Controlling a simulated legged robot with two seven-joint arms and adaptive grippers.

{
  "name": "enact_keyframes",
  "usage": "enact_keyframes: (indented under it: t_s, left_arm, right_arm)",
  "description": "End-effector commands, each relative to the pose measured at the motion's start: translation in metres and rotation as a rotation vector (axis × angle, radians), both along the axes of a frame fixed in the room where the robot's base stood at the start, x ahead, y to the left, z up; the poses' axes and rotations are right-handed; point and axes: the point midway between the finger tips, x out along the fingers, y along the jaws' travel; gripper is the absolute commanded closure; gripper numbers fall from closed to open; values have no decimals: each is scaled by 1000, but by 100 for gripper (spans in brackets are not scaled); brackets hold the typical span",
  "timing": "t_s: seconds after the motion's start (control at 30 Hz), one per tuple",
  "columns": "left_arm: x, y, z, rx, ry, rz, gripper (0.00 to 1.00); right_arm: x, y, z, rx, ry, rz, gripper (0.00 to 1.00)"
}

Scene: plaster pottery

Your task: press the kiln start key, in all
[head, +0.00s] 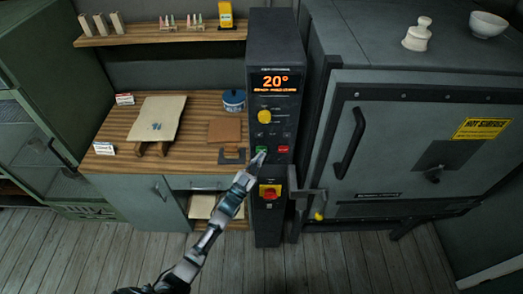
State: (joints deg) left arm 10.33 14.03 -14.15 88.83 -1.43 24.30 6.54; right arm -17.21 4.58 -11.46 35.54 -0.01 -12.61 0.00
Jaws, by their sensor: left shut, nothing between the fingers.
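The kiln control column (272,50) stands in the middle of the head view. Its lit orange display reads 20°. Below the display are a yellow knob (264,116) and a row of small keys: a green key (261,149), partly covered by my gripper, and a red key (282,149) to its right. I take the green one as the start key; its label is too small to read. My left gripper (258,158) is shut and empty, its tips at the lower edge of the green key. I cannot tell whether they touch it. My right gripper is out of view.
A red-and-yellow switch (269,191) sits on the column just below my gripper. The grey kiln (400,140) with a black door handle (350,143) stands to the right. A wooden bench (190,112) with boards and a blue pot (234,100) is to the left.

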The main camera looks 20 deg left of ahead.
Motion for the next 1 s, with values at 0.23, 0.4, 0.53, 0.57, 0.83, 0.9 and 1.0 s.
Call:
enact_keyframes:
  t_s: [0.23,0.4,0.53,0.57,0.83,0.9,1.0]
  left_arm:
    - [2,1,1,0,0,0,100]
    - [2,1,1,0,0,0,100]
    - [3,1,1,0,-1,0,100]
    - [3,1,1,0,-1,0,100]
    - [7,2,1,0,-1,0,100]
    - [7,2,1,0,-1,0,100]
    - [8,2,1,0,-1,0,100]
  right_arm:
    - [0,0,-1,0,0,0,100]
    - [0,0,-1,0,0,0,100]
    - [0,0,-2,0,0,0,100]
    - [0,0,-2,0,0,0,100]
    - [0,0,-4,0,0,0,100]
    - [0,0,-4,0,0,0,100]
    - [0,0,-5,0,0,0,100]
